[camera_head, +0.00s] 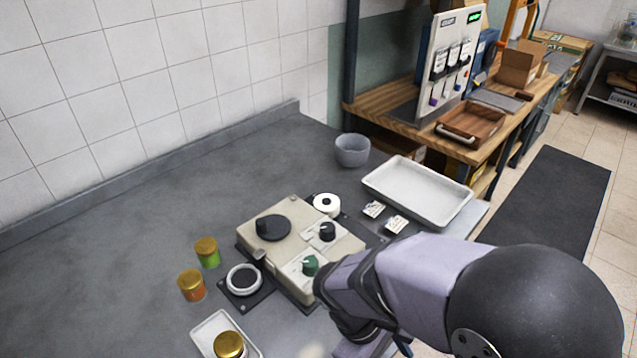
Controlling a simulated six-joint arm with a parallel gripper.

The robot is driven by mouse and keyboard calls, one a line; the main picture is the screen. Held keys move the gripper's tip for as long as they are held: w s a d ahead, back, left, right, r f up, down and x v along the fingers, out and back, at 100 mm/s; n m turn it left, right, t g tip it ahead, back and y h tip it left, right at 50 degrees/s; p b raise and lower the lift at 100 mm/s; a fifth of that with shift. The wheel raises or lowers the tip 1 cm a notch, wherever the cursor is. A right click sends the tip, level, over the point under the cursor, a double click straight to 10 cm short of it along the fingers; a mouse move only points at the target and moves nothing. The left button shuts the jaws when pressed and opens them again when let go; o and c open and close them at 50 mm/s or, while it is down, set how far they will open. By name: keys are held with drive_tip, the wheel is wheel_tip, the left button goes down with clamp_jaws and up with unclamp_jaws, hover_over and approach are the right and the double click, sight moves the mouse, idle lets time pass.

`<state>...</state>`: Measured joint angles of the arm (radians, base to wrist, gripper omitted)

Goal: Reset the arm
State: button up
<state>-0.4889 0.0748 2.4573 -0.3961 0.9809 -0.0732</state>
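My arm, lavender with black joints, comes in from the lower right and reaches over the right front of the grey worktop (110,250). It bends down at the bottom edge of the picture. My gripper's fingers do not show, so whether they hold anything cannot be seen. The arm covers part of the worktop and the front right corner of a beige device (290,240) with a black round plate, a black knob and a green knob.
Another gold-lidded jar (229,345) sits in a small white tray (206,333). Behind are a grey bowl (352,150) and white tray (415,190). The left worktop is clear.

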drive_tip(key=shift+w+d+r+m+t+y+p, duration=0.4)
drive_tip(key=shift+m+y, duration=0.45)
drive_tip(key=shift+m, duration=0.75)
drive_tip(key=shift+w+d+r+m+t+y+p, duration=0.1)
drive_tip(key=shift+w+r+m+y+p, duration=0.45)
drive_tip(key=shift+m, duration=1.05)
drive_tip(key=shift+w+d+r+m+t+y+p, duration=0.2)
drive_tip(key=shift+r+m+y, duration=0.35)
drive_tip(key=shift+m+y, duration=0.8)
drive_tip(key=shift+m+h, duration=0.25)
